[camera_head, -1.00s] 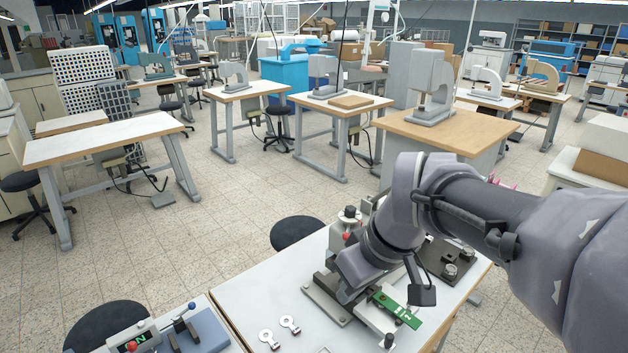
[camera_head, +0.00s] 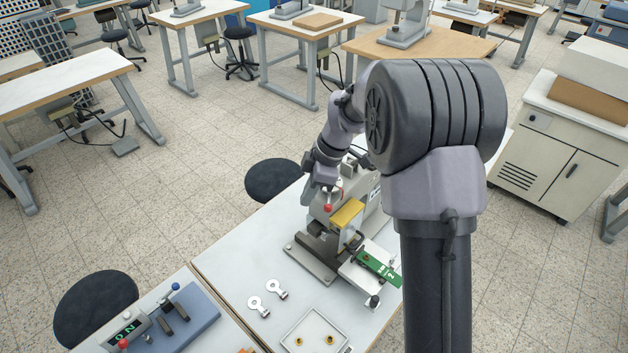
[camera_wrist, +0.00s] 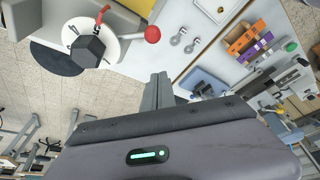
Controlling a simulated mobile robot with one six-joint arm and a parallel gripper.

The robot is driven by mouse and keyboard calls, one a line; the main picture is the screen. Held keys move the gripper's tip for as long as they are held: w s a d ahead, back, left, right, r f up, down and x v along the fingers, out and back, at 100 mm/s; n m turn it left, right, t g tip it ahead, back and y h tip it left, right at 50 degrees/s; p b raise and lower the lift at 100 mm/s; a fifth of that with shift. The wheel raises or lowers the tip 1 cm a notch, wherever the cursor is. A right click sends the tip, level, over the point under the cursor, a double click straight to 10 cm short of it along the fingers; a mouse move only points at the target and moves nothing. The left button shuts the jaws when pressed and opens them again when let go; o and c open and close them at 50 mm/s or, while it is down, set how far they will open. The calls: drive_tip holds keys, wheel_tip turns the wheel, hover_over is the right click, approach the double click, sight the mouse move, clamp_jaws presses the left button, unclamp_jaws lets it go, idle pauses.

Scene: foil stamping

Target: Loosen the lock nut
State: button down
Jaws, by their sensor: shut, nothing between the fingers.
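The stamping press (camera_head: 318,245) stands on the white table, with a yellow block (camera_head: 347,213) and a green plate (camera_head: 378,266) at its front. In the wrist view, a dark hexagonal knob (camera_wrist: 88,48) sits over a white dial (camera_wrist: 112,48) on the press top, with a small red piece (camera_wrist: 102,14) beside it. I cannot tell which part is the lock nut. A red ball (camera_wrist: 152,33) on a lever also shows in the head view (camera_head: 327,208). My gripper (camera_wrist: 160,78) is shut and empty, apart from the knob and ball. My arm hides part of the press top.
Two ring-ended metal pieces (camera_head: 277,289) and a tray (camera_head: 318,320) with small brass parts lie front left of the press. A blue fixture (camera_head: 178,322) stands on the adjoining table. A dark stool (camera_head: 274,180) is behind the table; a white cabinet (camera_head: 562,140) stands right.

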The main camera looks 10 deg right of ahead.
sight(327, 208)
drive_tip(key=d+f, duration=0.1)
drive_tip(key=s+d+f, duration=0.1)
drive_tip(key=d, duration=0.1)
drive_tip(key=shift+s+f, duration=0.1)
drive_tip(key=shift+d, duration=0.1)
drive_tip(key=shift+s+d+n+p, duration=0.3)
drive_tip(key=shift+d+n, duration=0.25)
drive_tip(key=shift+n, duration=0.25)
drive_tip(key=shift+s+d, duration=0.1)
drive_tip(key=shift+d, duration=0.35)
drive_tip(key=shift+a, duration=0.15)
